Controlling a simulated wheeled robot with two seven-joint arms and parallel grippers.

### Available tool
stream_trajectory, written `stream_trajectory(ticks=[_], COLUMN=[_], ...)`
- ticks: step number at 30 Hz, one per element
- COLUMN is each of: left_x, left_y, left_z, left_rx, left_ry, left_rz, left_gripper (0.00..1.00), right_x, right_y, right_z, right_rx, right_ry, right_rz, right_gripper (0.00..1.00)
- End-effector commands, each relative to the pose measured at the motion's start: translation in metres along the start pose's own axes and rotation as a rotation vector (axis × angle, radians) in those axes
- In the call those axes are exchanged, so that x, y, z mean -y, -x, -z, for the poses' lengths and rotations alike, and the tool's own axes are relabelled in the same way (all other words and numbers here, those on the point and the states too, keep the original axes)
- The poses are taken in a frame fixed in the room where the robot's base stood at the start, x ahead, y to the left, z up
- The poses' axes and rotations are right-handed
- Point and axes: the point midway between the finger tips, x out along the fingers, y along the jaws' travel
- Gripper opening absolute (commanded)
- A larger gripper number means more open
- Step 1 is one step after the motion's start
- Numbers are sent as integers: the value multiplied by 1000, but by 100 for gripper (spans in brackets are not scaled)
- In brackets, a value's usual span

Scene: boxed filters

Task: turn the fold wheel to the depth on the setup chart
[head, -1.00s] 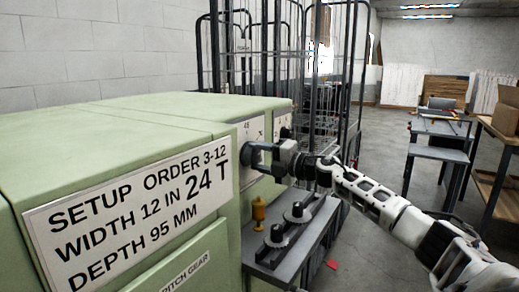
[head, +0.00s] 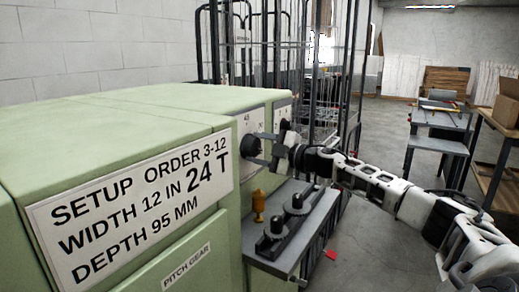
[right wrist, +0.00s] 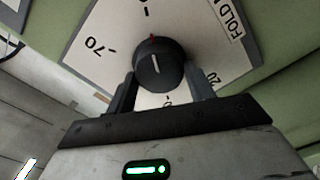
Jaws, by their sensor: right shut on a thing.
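The setup chart (head: 130,205) on the green machine's side reads "SETUP ORDER 3-12, WIDTH 12 IN 24 T, DEPTH 95 MM". The fold wheel (head: 250,145) is a dark round knob on a white dial plate on the machine's end face. In the right wrist view the knob (right wrist: 158,64) has a white line and a red mark beside its upper edge. The plate (right wrist: 95,30) shows "70", "20" and a partly cut-off "FOLD" label. My right gripper (right wrist: 160,84) is shut on the knob, one finger on each side. My left gripper is out of view.
A second dark knob (head: 284,124) sits on a plate farther along the machine. Below, a grey shelf (head: 315,225) carries dark round parts and a yellow piece (head: 258,205). Wire cages (head: 330,60) stand behind. Tables (head: 440,120) stand at right, with open floor between.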

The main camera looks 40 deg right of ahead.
Motion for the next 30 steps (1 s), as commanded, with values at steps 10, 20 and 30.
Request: stream_trajectory(ticks=[10, 20, 30], left_x=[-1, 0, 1], left_y=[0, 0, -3], left_z=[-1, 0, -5], left_rx=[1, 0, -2], left_ry=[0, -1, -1], left_rz=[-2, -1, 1], left_gripper=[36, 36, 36], right_x=[-1, -1, 2], right_y=[0, 0, 5], right_z=[0, 0, -3], right_rx=[2, 2, 3], right_ry=[-25, -24, -22], right_rz=[-2, -2, -1], right_gripper=[30, 75, 75])
